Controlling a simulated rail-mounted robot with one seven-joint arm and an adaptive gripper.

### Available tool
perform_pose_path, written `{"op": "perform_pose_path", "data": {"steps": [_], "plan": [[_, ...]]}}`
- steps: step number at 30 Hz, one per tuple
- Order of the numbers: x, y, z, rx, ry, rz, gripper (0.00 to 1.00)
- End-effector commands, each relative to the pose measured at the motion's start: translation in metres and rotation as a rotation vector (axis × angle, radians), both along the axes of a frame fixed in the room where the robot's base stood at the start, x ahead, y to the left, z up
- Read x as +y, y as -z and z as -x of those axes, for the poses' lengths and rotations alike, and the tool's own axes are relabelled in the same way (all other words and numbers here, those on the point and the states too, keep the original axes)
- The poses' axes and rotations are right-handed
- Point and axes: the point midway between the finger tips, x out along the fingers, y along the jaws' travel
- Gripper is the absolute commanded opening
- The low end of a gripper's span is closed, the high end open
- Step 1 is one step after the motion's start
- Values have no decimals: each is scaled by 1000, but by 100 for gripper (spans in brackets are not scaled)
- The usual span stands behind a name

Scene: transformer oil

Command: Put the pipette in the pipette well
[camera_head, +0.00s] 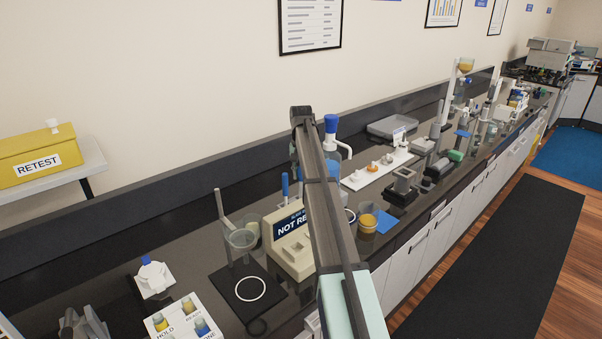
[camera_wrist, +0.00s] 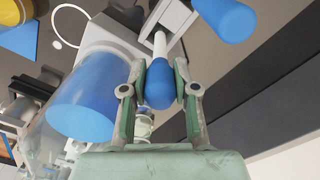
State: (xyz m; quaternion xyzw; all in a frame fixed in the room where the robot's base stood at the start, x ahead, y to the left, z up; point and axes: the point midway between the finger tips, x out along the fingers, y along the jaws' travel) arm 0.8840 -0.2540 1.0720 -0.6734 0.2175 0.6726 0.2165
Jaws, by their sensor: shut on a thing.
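In the wrist view, my gripper (camera_wrist: 160,78) has its green-padded fingers closed on the blue bulb of the pipette (camera_wrist: 159,88). The pipette's white stem points away from the camera toward a light grey block with a dark opening (camera_wrist: 176,18). I cannot tell whether the stem's end is inside this block or only in front of it, nor whether this is the pipette well.
A large blue cylinder (camera_wrist: 88,98) is close left of my fingers; another blue rounded top (camera_wrist: 225,16) is at upper right.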

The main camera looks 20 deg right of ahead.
Motion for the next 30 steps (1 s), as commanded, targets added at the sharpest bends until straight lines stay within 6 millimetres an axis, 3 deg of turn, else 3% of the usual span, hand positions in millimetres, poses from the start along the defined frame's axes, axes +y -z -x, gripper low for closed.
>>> {"op": "perform_pose_path", "data": {"steps": [1, 3, 17, 30], "plan": [[0, 1, 0, 0, 0, 0, 36], [0, 1, 0, 0, 0, 0, 54], [0, -10, -1, -2, 0, 0, 54], [0, -88, -2, -2, 0, 0, 54]]}}
